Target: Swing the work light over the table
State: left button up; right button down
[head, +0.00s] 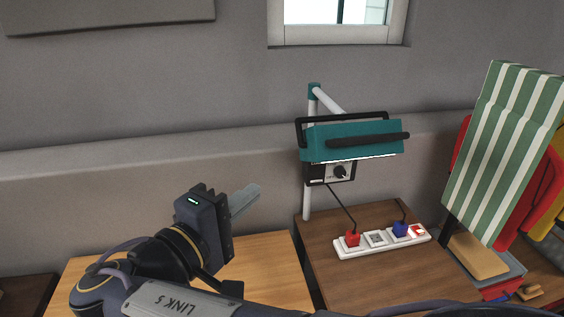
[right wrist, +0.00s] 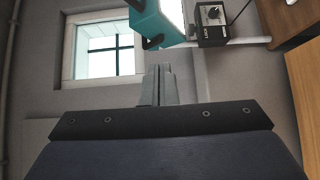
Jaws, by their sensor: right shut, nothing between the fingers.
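The work light (head: 352,140) is a teal box with a black handle bar, carried by an arm on a white post (head: 307,200). It hangs over the dark wooden table at the right, with a dial box (head: 340,172) beneath it. The light also shows at the top of the right wrist view (right wrist: 155,22). My right gripper (head: 250,197) is shut and empty, left of the light and apart from it. Its shut fingers show in the right wrist view (right wrist: 158,85). A lighter wooden table (head: 268,262) lies below the gripper. My left gripper is not in view.
A white power strip (head: 383,241) with red and blue plugs lies on the dark table (head: 350,280), with a cord up to the light. A green striped cloth (head: 505,150) and red and yellow items stand at the right. A window (head: 335,22) is in the wall behind.

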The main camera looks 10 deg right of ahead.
jog(key=p+x, duration=0.1)
jog(key=x, duration=0.3)
jog(key=s+d+p+x, duration=0.1)
jog(key=x, duration=0.3)
jog(key=p+x, duration=0.1)
jog(key=x, duration=0.3)
jog(key=shift+s+d+r, duration=0.25)
jog(key=shift+d+r, duration=0.05)
jog(key=shift+d+f, duration=0.1)
jog(key=shift+d, duration=0.3)
